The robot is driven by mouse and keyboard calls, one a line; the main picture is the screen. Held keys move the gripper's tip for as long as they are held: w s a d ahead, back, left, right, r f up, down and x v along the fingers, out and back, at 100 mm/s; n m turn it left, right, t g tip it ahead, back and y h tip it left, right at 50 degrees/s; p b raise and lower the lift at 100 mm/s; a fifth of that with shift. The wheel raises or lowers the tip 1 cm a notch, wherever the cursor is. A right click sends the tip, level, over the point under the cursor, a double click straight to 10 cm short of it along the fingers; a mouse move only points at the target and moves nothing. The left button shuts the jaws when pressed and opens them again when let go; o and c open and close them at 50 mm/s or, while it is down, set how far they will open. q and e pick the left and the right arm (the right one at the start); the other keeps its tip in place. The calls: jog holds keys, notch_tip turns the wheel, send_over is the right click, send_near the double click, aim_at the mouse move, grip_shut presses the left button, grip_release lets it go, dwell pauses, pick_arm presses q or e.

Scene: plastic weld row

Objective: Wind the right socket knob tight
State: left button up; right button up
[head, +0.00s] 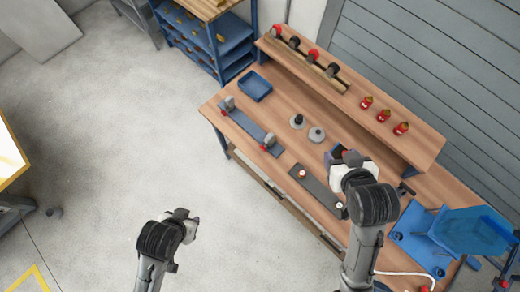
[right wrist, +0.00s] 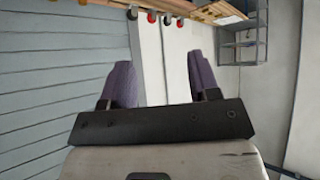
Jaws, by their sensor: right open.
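A blue-grey bar (head: 250,128) lies on the wooden bench with a grey block and a red knob at each end. A dark plate (head: 318,188) lies to its right, with a small pale-topped round piece (head: 302,174) near its left end and another (head: 339,206) near its right end. I cannot tell which of these is the right socket knob. My right gripper (head: 345,155) is above the bench, beyond the dark plate. In the right wrist view its purple fingers (right wrist: 162,82) stand apart with nothing between them. My left gripper (head: 186,219) hangs over the floor, its fingers unclear.
Two round grey pieces (head: 307,128) and a blue tray (head: 255,87) sit on the bench. A raised shelf (head: 350,95) along the back holds several red bottles and dark and red items. A blue stand (head: 425,238) is at the right.

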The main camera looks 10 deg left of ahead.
jog(key=w+a+r+n+t+y+b, duration=0.1)
jog(key=w+a+n+y+b, duration=0.1)
jog(key=a+b, duration=0.35)
jog(key=w+a+r+n+y+b, duration=0.1)
jog(key=w+a+n+b, duration=0.2)
jog(key=a, duration=0.6)
jog(key=w+a+r+n+t+y+b, duration=0.15)
jog(key=a+b, duration=0.25)
jog(key=a, duration=0.4)
jog(key=s+a+f+n+g+b, duration=0.1)
jog(key=s+a+f+n+b, duration=0.1)
jog(key=a+f+n+b, duration=0.5)
jog(key=s+a+f+n+g+b, duration=0.1)
jog(key=a+f+n+g+b, duration=0.1)
jog(key=a+f, duration=0.65)
jog(key=n+g+h+b, duration=0.1)
jog(key=n+g+h, duration=0.2)
jog(key=n+h, duration=1)
send_near(262, 150)
pick_arm(q)
notch_tip(262, 150, down, 27)
jog(key=b, duration=0.2)
pick_arm(e)
jog(key=shift+m+h, duration=0.35)
jog(key=shift+m, duration=0.4)
jog(key=x, duration=0.8)
jog(key=shift+w+a+f, duration=0.1)
jog(key=shift+w+f, duration=0.1)
jog(key=shift+f, duration=0.15)
